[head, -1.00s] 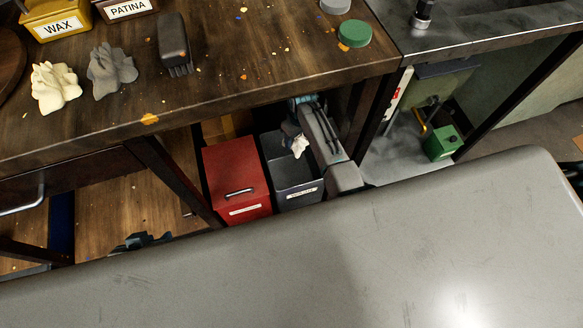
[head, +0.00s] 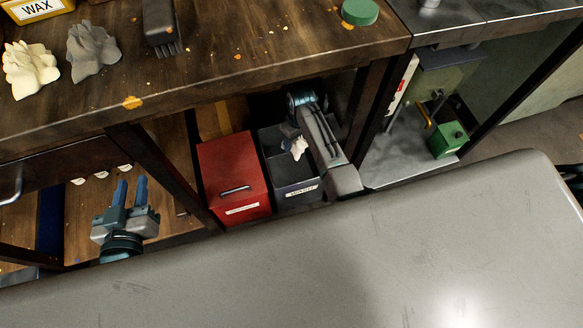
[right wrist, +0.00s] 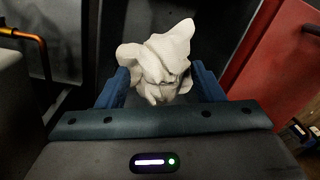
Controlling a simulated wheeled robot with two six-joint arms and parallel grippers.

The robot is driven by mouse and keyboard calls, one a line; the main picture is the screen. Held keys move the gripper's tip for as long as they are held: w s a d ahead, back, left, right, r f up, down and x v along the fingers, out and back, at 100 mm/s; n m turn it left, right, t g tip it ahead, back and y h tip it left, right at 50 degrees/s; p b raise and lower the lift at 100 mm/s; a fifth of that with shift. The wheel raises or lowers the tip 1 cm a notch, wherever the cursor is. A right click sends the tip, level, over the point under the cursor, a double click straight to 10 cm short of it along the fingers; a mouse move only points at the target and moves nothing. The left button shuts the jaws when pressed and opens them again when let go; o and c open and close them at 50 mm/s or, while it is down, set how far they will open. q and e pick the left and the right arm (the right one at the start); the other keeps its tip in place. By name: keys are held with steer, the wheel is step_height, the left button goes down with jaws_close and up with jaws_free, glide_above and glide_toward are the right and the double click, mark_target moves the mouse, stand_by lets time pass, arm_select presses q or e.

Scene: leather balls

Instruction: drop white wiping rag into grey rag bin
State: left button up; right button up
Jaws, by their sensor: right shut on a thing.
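The white wiping rag (head: 297,149) is crumpled and held by my right gripper (head: 292,134). In the right wrist view the rag (right wrist: 160,62) bulges up between the two blue fingers of that gripper (right wrist: 160,88). In the head view the rag appears over the open top of the grey rag bin (head: 296,192), under the workbench; its exact height over the bin is unclear. My right arm partly hides the bin's right side. My left gripper (head: 130,192) is empty, its fingers apart and pointing up, left of the red bin.
A red lidded bin (head: 233,175) stands left of the grey bin and also shows in the right wrist view (right wrist: 275,50). The workbench edge (head: 200,105) overhangs them. A cream (head: 30,70) and a grey crumpled piece (head: 92,50) lie on top. A green canister (head: 447,140) stands right.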

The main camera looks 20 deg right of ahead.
arm_select(q)
steer(key=shift+w+r+t, duration=0.2)
steer(key=shift+r+t, duration=0.1)
steer(key=shift+r, duration=0.15)
arm_select(e)
steer(key=shift+f, duration=0.1)
steer(key=o, duration=1)
steer(key=shift+r, duration=0.25)
step_height(320, 180, up, 5)
steer(key=shift+w+d+f+p, duration=0.1)
steer(key=shift+d+f+p, duration=0.05)
steer(key=shift+p, duration=0.7)
arm_select(q)
steer(key=s+f+g+p, duration=0.1)
steer(key=s+f+g, duration=0.6)
steer(key=f, duration=0.1)
steer(key=shift+s+d+f+g, duration=0.2)
steer(key=shift+s+d+g, duration=0.1)
steer(key=shift+s+d, duration=0.05)
arm_select(e)
steer(key=shift+d+r, duration=0.15)
steer(key=shift+r, duration=2.65)
